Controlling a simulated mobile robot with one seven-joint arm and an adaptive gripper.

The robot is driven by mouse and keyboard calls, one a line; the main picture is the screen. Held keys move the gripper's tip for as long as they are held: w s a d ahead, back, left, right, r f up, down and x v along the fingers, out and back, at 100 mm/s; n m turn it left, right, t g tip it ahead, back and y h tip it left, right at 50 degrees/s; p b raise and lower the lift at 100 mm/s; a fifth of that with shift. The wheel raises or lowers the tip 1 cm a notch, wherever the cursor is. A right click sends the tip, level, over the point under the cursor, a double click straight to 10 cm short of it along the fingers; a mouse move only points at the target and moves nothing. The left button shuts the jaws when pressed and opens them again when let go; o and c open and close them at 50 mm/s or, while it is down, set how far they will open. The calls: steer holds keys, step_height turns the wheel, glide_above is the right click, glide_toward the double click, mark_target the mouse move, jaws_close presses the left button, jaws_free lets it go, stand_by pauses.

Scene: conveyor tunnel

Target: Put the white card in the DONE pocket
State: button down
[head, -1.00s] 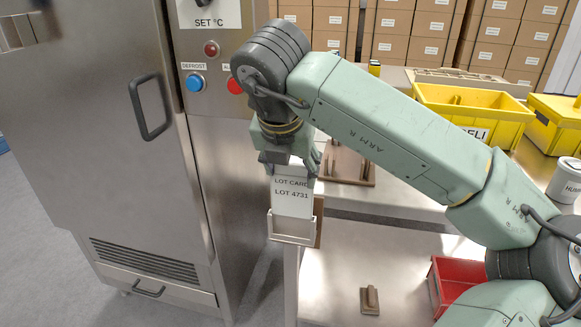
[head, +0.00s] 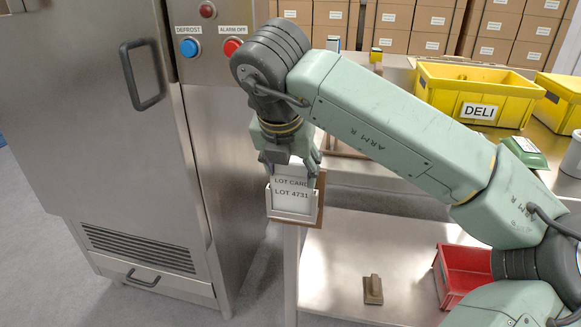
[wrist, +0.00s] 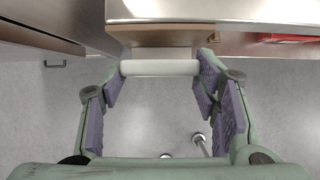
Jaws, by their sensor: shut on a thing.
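The white card (head: 291,195), printed LOT CARD LOT 4731, is upright in the head view below my gripper (head: 291,168). My gripper is shut on its upper part, one finger at each side edge. The card's lower part sits behind the front of a pale pocket (head: 290,216) fixed to a brown board at the table's end. In the wrist view the card's top edge (wrist: 160,68) spans between the fingers of my gripper (wrist: 160,75). No DONE label is readable on the pocket, and the card's bottom edge is hidden.
A steel cabinet (head: 130,150) with a handle and buttons stands close on the left. The steel table's lower shelf (head: 335,260) carries a small brown block (head: 373,289) and a red bin (head: 462,275). A yellow DELI bin (head: 470,92) stands at the upper right.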

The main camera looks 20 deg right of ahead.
steer(key=c, duration=0.5)
jaws_free()
steer(key=v, duration=0.7)
steer(key=shift+r, duration=0.3)
steer(key=shift+s, duration=0.1)
